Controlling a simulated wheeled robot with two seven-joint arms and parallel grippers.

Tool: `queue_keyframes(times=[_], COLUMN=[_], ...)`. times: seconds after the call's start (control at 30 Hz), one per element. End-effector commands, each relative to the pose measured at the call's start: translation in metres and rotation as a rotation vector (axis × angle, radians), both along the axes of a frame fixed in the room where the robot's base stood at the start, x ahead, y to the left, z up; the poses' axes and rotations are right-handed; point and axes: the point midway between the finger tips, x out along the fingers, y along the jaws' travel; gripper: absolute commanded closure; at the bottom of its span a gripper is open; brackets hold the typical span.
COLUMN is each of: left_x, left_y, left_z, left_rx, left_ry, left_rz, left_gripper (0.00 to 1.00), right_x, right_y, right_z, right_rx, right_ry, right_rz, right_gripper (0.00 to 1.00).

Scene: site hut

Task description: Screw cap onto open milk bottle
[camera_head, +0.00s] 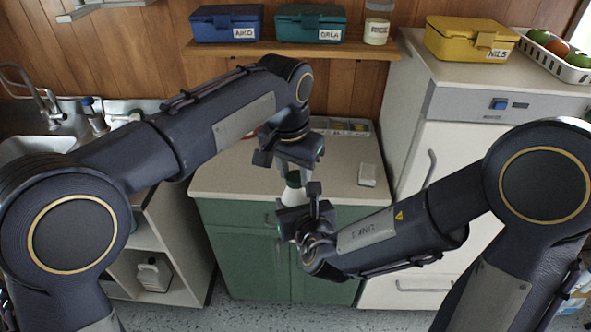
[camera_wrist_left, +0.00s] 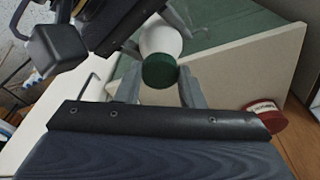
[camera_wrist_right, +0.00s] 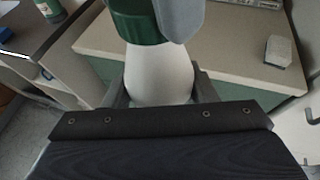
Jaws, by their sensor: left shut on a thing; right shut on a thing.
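The white milk bottle (camera_head: 293,196) is held upright in the air in front of the counter. My right gripper (camera_head: 300,212) is shut on its body, which also shows in the right wrist view (camera_wrist_right: 160,78). The dark green cap (camera_wrist_left: 160,72) sits at the bottle's mouth, in line with it, and shows no clear gap. I cannot tell how far it is threaded. My left gripper (camera_head: 293,172) is above the bottle, pointing down, shut on the cap. In the right wrist view a grey finger covers part of the cap (camera_wrist_right: 135,27).
The pale counter (camera_head: 225,180) over green cupboards (camera_head: 240,240) is mostly clear. A small white block (camera_head: 367,175) lies on its right. A red-topped container (camera_wrist_left: 264,118) stands at the back. A fridge (camera_head: 400,200) is right, a sink (camera_head: 35,150) left, a shelf of boxes (camera_head: 310,22) above.

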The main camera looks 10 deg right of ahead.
Motion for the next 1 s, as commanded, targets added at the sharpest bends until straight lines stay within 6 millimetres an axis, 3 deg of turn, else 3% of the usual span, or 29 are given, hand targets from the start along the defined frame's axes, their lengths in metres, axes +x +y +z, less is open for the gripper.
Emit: queue_keyframes(times=[1.0], left_x=[0.0098], left_y=[-0.0061], left_z=[-0.0014], left_rx=[-0.008], left_ry=[0.005], left_rz=[-2.753], left_gripper=[0.86], right_x=[-0.0002], right_y=[0.0003], right_z=[0.0002], right_rx=[-0.001], right_ry=[0.000], right_rz=[0.001], right_gripper=[1.00])
